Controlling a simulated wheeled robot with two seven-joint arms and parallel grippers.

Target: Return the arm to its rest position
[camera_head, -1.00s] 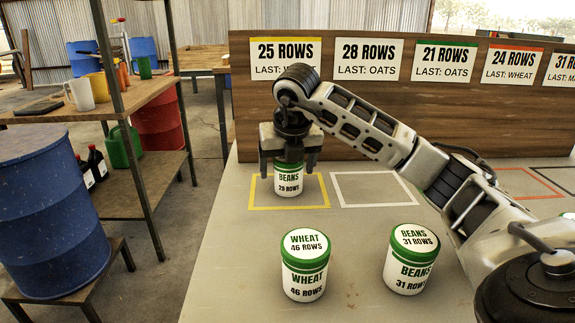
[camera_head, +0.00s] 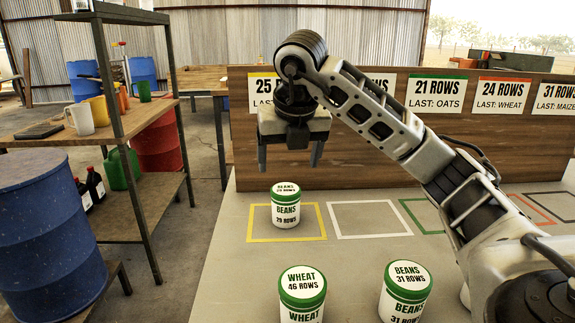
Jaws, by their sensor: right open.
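My right gripper (camera_head: 290,158) is open and empty, pointing down above the beans jar. The beans jar marked 29 rows (camera_head: 286,207) is white with a green-rimmed lid and stands upright inside the yellow outline (camera_head: 259,239). The fingertips are apart from the jar, a little above its lid. My right arm (camera_head: 390,125) reaches in from the lower right. My left gripper is not in view.
A wheat jar (camera_head: 302,292) and a beans jar marked 31 rows (camera_head: 405,291) stand at the front. White (camera_head: 368,236), green and red outlines lie to the right. A wooden board (camera_head: 350,160) with row signs stands behind. A shelf (camera_head: 135,122) and blue barrel (camera_head: 45,235) are left.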

